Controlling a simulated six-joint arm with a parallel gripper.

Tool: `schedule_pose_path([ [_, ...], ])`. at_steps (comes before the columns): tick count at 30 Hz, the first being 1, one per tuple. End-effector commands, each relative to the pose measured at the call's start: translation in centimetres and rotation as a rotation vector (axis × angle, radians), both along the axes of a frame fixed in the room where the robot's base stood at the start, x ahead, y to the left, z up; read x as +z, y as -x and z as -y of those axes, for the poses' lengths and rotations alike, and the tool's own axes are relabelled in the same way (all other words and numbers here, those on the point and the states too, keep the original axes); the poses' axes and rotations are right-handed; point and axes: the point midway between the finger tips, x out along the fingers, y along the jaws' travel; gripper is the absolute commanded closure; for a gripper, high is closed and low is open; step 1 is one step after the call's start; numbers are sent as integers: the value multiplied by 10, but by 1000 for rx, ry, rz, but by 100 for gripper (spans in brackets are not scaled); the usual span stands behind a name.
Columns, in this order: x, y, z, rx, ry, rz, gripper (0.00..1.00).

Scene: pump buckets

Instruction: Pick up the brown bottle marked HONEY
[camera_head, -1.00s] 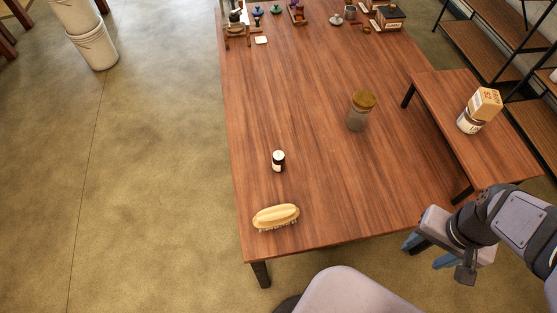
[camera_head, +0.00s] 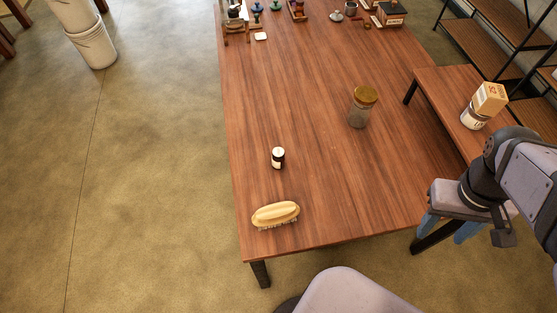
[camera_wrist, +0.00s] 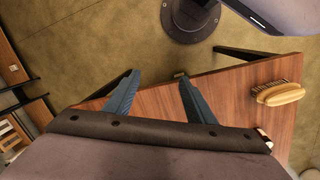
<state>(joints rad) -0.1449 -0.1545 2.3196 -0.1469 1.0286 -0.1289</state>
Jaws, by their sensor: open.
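A small dark bottle with a white top and a pale label (camera_head: 278,158) stands upright on the wooden table, left of centre in the head view. Its marking is too small to read. In the wrist view the bottle (camera_wrist: 264,137) shows partly, at the right edge of the gripper body. My gripper (camera_head: 443,232) is at the table's front right corner, well to the right of the bottle and apart from it. In the wrist view its two blue fingers (camera_wrist: 158,82) are spread, with nothing between them.
A wooden brush (camera_head: 275,215) lies in front of the bottle. A glass jar with a wooden lid (camera_head: 360,107) stands behind and right. A side table (camera_head: 440,88) holds a white tub and a carton. The table's middle (camera_head: 335,185) is clear.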

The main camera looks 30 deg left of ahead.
Motion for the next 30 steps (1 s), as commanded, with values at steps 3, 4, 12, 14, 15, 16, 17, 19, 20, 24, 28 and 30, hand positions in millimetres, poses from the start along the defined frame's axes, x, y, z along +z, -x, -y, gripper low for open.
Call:
schedule_pose_path([
  [3,-11,-21,-8,204,79,-29,50],
  [4,-12,-27,-11,261,102,-35,50],
  [12,-26,-110,-78,949,466,-123,50],
  [14,-26,-128,-106,1104,577,-142,50],
  [15,-25,-138,-127,1200,655,-152,50],
  [16,-25,-145,-144,1268,715,-160,50],
  [17,-24,-150,-161,1332,776,-166,50],
  [19,-21,-157,-206,1466,924,-177,50],
  [20,-20,-157,-226,1515,989,-180,50],
  [24,-10,-143,-305,1667,1254,-188,50],
  [28,-3,-121,-353,1726,1421,-185,50],
  [30,-1,-107,-374,1744,1494,-182,50],
])
